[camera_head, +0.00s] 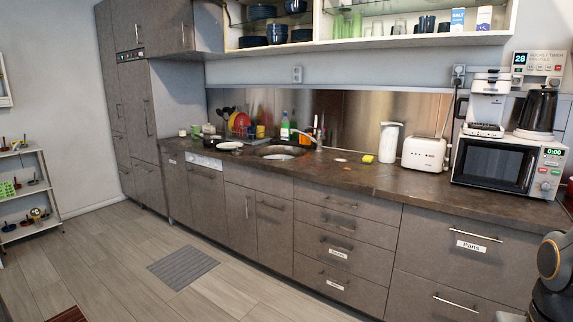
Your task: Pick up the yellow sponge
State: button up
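The yellow sponge (368,159) lies on the dark countertop (345,174), toward its back edge. It is small in the picture, with a darker layer at its lower edge. It sits just left of the white paper roll (389,143) and right of the sink (280,152). Nothing covers it. Part of my own arm shows at the lower right edge, far from the sponge. The fingers of my gripper are not visible.
The white toaster (424,153), microwave (505,165) and coffee maker (487,105) stand to the right. An open shelf (420,42) hangs above the counter. Closed drawers (340,240) form its front. The floor (110,262) before it is mostly clear, with a grey mat (183,267).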

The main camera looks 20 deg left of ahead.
aim_at(366, 159)
jog(key=i, duration=1.3)
jog(key=u, duration=2.2)
jog(key=i, duration=2.55)
jog(key=z, duration=1.6)
